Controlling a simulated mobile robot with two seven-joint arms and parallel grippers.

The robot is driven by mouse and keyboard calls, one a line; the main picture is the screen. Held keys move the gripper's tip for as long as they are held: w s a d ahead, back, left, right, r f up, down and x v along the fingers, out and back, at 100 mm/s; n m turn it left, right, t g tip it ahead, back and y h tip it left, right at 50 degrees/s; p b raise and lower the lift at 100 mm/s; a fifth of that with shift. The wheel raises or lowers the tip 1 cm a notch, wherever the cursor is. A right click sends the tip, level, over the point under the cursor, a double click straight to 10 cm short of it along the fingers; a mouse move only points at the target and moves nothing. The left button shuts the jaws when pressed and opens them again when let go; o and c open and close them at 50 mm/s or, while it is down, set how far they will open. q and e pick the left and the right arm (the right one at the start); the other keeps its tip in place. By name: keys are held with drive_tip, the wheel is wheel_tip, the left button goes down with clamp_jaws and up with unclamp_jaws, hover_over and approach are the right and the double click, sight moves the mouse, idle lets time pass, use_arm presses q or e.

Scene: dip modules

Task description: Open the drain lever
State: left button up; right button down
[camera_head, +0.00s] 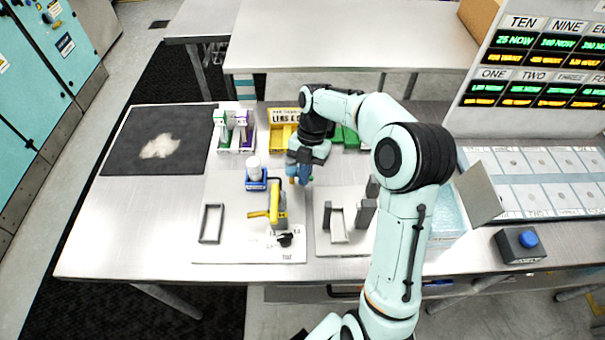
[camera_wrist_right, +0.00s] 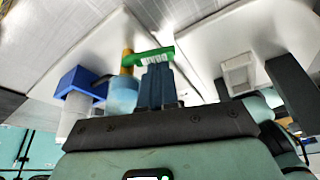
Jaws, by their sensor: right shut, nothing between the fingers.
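A yellow upright fixture (camera_head: 279,206) stands on a white board, with a yellow lever arm (camera_head: 258,214) pointing left from it. A black knob (camera_head: 285,240) sits at its base. No readable label shows which part is the drain lever. My right gripper (camera_head: 300,174) is above and behind the fixture, pointing down, with blue fingers shut and empty. In the right wrist view the blue fingers (camera_wrist_right: 157,86) are together beside a green bar (camera_wrist_right: 148,55) and a yellow part (camera_wrist_right: 127,62); whether they touch is unclear. My left gripper is not in view.
Grey blocks (camera_head: 366,212) stand to the right. A yellow bin (camera_head: 281,137) and green bins (camera_head: 346,138) are behind. A blue-button box (camera_head: 518,246) is far right. The dark mat (camera_head: 125,150) has clear room.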

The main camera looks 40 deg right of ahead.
drive_tip(key=shift+a, duration=0.1)
drive_tip(key=shift+w+a, duration=0.3)
drive_tip(key=shift+a, duration=0.3)
drive_tip(key=shift+a, duration=0.1)
